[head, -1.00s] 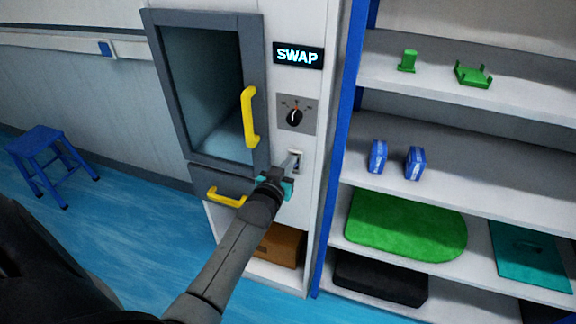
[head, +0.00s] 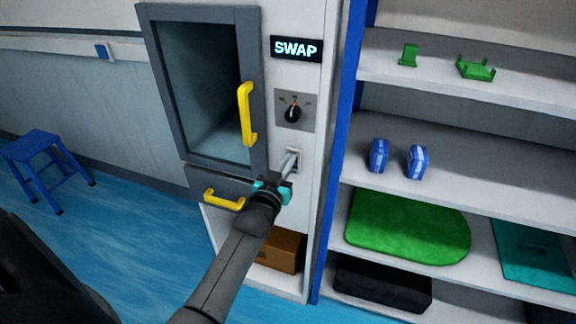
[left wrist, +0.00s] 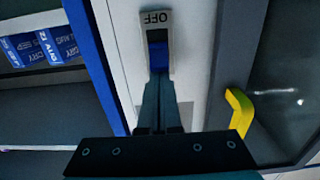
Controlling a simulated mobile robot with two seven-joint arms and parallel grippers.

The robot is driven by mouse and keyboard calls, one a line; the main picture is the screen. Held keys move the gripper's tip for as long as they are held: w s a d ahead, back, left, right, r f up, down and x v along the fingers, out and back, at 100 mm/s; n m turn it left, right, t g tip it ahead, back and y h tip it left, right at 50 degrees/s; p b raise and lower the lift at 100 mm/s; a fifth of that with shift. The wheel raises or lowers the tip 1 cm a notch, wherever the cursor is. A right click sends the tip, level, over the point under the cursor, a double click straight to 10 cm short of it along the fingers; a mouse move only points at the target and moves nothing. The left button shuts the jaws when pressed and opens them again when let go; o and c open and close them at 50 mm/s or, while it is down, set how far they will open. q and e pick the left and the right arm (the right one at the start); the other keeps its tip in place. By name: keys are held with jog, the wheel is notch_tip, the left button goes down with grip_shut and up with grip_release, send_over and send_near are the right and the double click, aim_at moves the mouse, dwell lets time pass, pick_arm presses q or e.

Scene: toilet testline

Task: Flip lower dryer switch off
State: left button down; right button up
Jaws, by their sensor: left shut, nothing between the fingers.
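The lower dryer switch (head: 293,156) sits in a small pale plate on the white panel, below the dial. In the left wrist view, its blue part (left wrist: 158,57) shows in a dark slot, with an upside-down "OFF" label (left wrist: 157,18) at the plate's top end. My left gripper (head: 288,164) is shut and empty, its fingertips at the switch. In the left wrist view the closed fingers (left wrist: 158,82) cover the near end of the slot. I cannot tell whether they touch the switch. My right gripper is not in view.
The dryer door has a yellow handle (head: 246,114), with another yellow handle (head: 223,199) below it. A dial (head: 294,111) and "SWAP" display (head: 296,48) are above the switch. Shelves (head: 470,128) stand at right. A blue stool (head: 42,162) is at left.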

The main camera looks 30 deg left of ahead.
pick_arm(q)
jog(key=shift+s+f+t+y+b, duration=0.2)
jog(key=shift+t+y+b, duration=0.15)
jog(key=shift+b, duration=0.65)
